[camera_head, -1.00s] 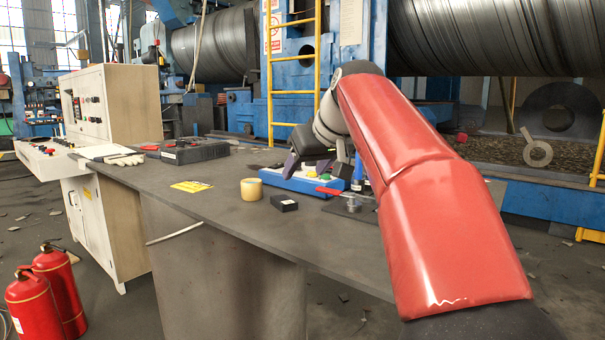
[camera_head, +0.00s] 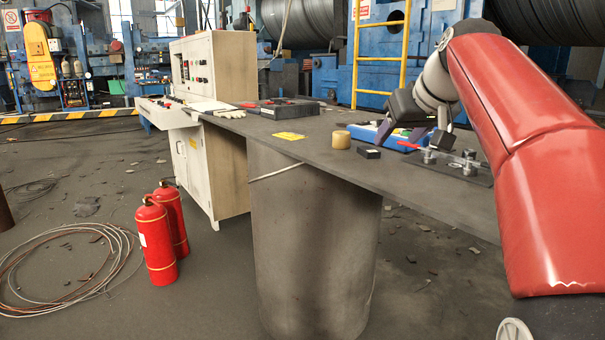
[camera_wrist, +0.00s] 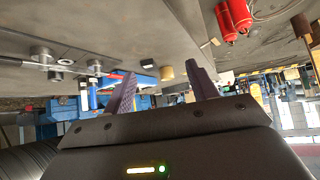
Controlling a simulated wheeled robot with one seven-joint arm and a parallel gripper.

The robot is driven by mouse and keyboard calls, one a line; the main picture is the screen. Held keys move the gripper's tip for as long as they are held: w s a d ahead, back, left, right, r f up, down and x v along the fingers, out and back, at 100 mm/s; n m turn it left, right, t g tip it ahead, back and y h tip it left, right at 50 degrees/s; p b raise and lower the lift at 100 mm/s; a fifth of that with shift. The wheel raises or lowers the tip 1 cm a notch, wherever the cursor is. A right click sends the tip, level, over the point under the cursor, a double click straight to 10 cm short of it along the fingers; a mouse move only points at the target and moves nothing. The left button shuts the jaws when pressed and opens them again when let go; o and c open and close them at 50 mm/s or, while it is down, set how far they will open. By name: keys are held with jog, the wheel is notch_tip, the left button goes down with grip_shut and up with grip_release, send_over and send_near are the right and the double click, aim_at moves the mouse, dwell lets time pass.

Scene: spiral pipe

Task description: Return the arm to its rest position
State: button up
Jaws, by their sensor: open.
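My red arm reaches in from the right of the head view over the grey table (camera_head: 310,151). My gripper (camera_head: 402,134) hangs above the table, beside and partly in front of a blue tray (camera_head: 364,134). Its two purple fingers are spread apart. In the wrist view my gripper (camera_wrist: 165,74) is open with nothing between its fingers. That view looks tilted, with the table at the top and the room below.
A tan roll (camera_head: 341,140), a black box (camera_head: 369,152) and a metal fixture (camera_head: 466,161) stand on the table. A black case (camera_head: 290,108) lies farther back. A control cabinet (camera_head: 214,68) and fire extinguishers (camera_head: 157,240) are at left. Cables (camera_head: 60,262) lie on the floor.

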jog(key=s+a+f+m+g+h, duration=0.2)
jog(key=s+a+f+g, duration=0.1)
jog(key=s+f, duration=2.6)
jog(key=shift+s+f+m, duration=0.25)
jog(key=shift+f+m, duration=0.15)
jog(key=shift+f, duration=0.05)
